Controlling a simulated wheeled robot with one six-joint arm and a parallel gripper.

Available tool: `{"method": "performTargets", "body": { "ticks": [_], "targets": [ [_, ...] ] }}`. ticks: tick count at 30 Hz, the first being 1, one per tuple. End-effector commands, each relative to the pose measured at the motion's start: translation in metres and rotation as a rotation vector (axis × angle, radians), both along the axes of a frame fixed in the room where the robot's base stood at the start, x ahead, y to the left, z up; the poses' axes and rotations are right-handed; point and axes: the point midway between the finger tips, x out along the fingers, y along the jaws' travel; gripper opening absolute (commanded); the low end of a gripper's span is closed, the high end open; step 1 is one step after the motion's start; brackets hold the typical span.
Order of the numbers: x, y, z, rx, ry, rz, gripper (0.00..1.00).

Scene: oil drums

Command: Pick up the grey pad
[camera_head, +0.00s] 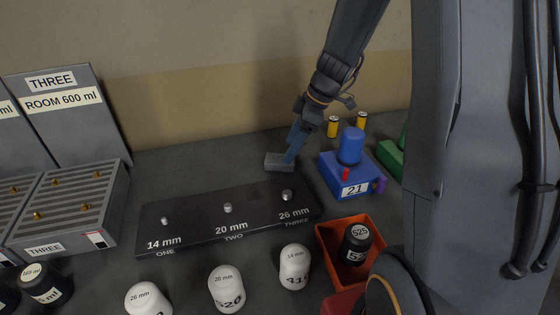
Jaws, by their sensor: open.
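A small grey block (274,162), which looks like the grey pad, lies on the dark table behind the black plate marked 14, 20 and 26 mm. My gripper (290,157) reaches down from above at a slant. Its bluish fingers are open and their tips are at the right end of the pad. The fingers overlap in this view and cover part of that end. I cannot tell whether they touch the pad or straddle it.
The black plate (190,232) with several metal studs is in front. A blue box marked 21 (343,188) stands close on the right. An orange tray (327,249) holds a black drum (356,243). White drums (226,288) stand in front. Grey racks (76,208) are left.

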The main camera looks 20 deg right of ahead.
Motion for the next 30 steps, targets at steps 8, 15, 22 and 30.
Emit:
{"method": "performTargets", "body": {
  "ticks": [8,15,22,30],
  "targets": [
    [0.006,0.017,-0.022,0.001,0.004,0.003,0.65],
    [0.011,0.025,-0.043,0.0,0.001,0.003,0.65],
    [0.011,0.025,-0.045,0.0,0.0,0.002,0.65],
    [0.011,0.025,-0.045,0.0,0.0,0.002,0.26]
  ]
}}
